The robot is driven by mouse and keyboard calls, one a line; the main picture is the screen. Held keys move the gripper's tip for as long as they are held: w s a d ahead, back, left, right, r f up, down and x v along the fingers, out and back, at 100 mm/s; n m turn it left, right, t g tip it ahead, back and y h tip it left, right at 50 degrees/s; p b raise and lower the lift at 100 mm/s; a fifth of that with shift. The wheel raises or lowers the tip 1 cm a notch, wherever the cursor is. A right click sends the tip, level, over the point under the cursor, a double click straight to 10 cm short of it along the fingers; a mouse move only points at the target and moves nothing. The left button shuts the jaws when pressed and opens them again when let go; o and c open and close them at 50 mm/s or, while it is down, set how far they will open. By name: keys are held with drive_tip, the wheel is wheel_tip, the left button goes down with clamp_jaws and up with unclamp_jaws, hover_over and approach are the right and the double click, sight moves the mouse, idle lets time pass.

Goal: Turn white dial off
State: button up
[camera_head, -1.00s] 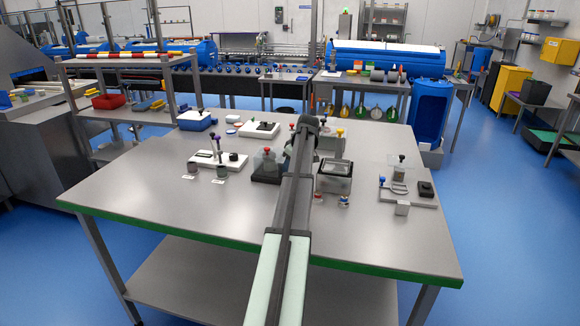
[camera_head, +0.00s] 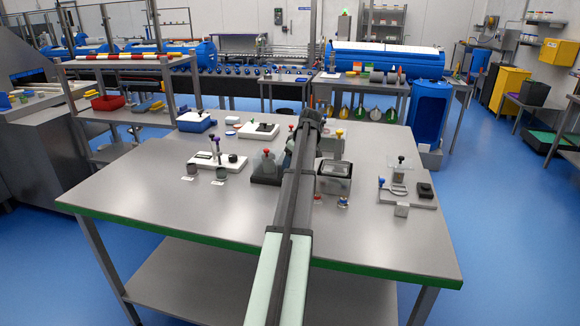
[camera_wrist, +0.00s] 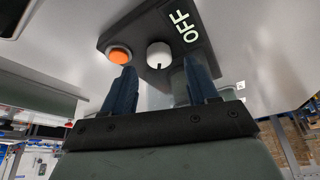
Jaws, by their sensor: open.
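In the wrist view, the white dial (camera_wrist: 159,54) is a round knob on a dark panel (camera_wrist: 222,38). The panel carries white "OFF" lettering (camera_wrist: 181,23) to the right of the dial. An orange button (camera_wrist: 118,55) sits to its left. My gripper (camera_wrist: 161,69) is open, its two dark blue fingers pointing toward the panel. The dial shows between the fingertips, with a visible gap on each side. I cannot tell whether the tips are level with it. In the head view, my arm hides the gripper's fingers, and I cannot make out the dial.
The steel table (camera_head: 150,205) holds several small devices. A dark block with a red knob (camera_head: 266,154) stands left of my arm, and a clear-topped box (camera_head: 334,177) stands right of it. A grey plate with fittings (camera_head: 408,192) lies further right. The front left of the table is clear.

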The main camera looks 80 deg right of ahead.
drive_tip(key=v, duration=0.5)
drive_tip(key=shift+s, duration=0.1)
wheel_tip(320, 180, up, 5)
drive_tip(key=s+n, duration=0.1)
drive_tip(key=s, duration=0.1)
drive_tip(key=shift+n+y, duration=0.3)
drive_tip(key=x, duration=1.3)
drive_tip(key=shift+w+f, duration=0.1)
drive_tip(key=shift+w, duration=0.05)
